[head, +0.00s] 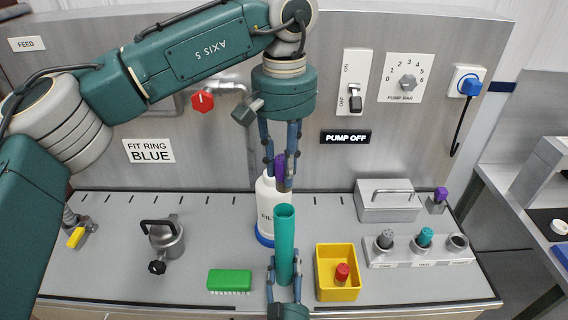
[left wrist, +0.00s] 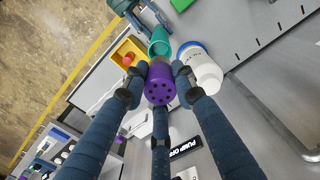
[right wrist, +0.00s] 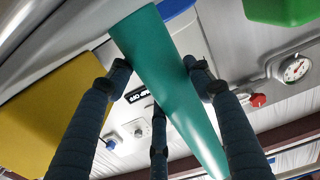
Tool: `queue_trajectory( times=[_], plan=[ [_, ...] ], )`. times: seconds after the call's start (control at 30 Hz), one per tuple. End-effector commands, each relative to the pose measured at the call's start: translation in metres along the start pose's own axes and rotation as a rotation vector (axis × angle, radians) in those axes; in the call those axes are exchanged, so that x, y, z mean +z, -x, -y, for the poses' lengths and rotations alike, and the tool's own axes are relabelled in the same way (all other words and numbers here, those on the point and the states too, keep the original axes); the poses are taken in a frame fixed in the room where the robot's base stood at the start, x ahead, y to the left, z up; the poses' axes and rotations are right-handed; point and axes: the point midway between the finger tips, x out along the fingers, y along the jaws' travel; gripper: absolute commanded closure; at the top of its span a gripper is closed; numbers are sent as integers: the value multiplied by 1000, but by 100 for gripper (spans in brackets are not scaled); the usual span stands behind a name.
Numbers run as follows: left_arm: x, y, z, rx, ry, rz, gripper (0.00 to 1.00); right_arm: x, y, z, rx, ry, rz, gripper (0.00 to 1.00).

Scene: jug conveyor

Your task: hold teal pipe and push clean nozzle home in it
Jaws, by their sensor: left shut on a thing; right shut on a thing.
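The teal pipe (head: 284,240) stands upright near the front of the worktop, its open top facing up. My right gripper (head: 284,283) is shut around its lower part; the pipe (right wrist: 165,75) also fills the middle of the right wrist view. My left gripper (head: 280,180) is shut on a purple nozzle (head: 281,168), held above and behind the pipe's mouth in the head view. The left wrist view shows the nozzle's holed face (left wrist: 160,88) between the fingers, with the teal pipe (left wrist: 159,42) apart beyond it.
A white bottle with a blue base (head: 266,215) stands just behind the pipe. A yellow bin (head: 323,290) holding a red nozzle (head: 342,273) is right of it. A holder (head: 405,258) with grey and teal nozzles stands further right. A green brush (head: 230,279) lies left.

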Motion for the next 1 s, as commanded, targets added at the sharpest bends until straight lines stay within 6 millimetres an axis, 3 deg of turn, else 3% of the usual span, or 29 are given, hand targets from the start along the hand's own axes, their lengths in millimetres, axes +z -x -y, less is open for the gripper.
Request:
queue_trajectory(
  times=[0.57, 1.0],
  plan=[
    [0, -2, 0, 0, 0, 0, 100, 3, 0, 0, 0, 0, 2, 100],
    [1, -33, -1, -2, -5, -2, 100, 5, 1, -1, 0, 2, 6, 100]
  ],
)
